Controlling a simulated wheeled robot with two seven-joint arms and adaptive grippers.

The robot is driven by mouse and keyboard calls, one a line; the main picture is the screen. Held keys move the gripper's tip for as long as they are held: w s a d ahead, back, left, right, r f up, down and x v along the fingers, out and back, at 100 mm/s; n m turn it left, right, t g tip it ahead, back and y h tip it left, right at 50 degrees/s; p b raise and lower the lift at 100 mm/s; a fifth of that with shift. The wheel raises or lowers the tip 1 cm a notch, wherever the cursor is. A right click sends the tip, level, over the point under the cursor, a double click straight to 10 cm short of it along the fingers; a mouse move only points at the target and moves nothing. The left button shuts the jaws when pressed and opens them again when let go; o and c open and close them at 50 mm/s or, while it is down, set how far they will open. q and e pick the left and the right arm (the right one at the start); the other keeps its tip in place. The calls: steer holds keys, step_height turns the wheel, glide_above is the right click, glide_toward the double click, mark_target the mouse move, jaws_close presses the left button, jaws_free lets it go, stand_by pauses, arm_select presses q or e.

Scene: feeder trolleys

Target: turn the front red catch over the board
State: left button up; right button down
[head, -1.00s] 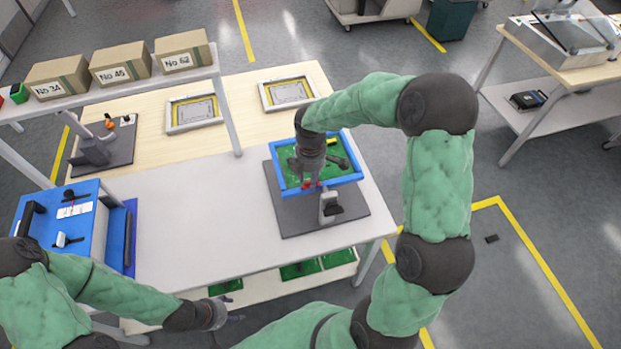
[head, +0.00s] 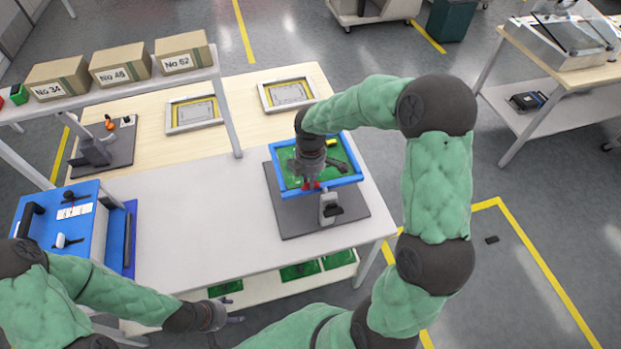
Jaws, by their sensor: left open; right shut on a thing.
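A green board (head: 340,152) lies inside a blue frame (head: 347,182) on a dark grey base plate (head: 295,222) at the right of the table. The front red catch (head: 311,186) is at the frame's front edge, directly under my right gripper (head: 310,182). My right gripper points down and is shut on the catch; its fingertips are small and partly merge with the red. Whether the catch lies over the board is too small to tell. My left gripper (head: 230,320) is open and empty, low in front of the table's front edge.
A grey clamp with a black knob (head: 330,208) stands on the base plate just in front of the frame. Two framed plates (head: 194,112) lie at the back. A blue box (head: 62,222) is at the left. Green boards (head: 300,270) lie on the shelf below. The table's middle is clear.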

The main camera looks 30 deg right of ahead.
steer(key=m, duration=0.3)
steer(key=shift+m, duration=0.4)
steer(key=m+b, duration=0.1)
steer(key=m, duration=0.3)
steer(key=shift+d+m, duration=0.1)
steer(key=shift+m, duration=0.2)
steer(key=m, duration=0.4)
steer(key=shift+s+m+b, duration=0.15)
steer(key=shift+m+b, duration=0.15)
steer(key=shift+b, duration=0.1)
steer(key=shift+m+b, duration=0.4)
steer(key=shift+m, duration=1.7)
steer(key=c, duration=1.2)
jaws_free()
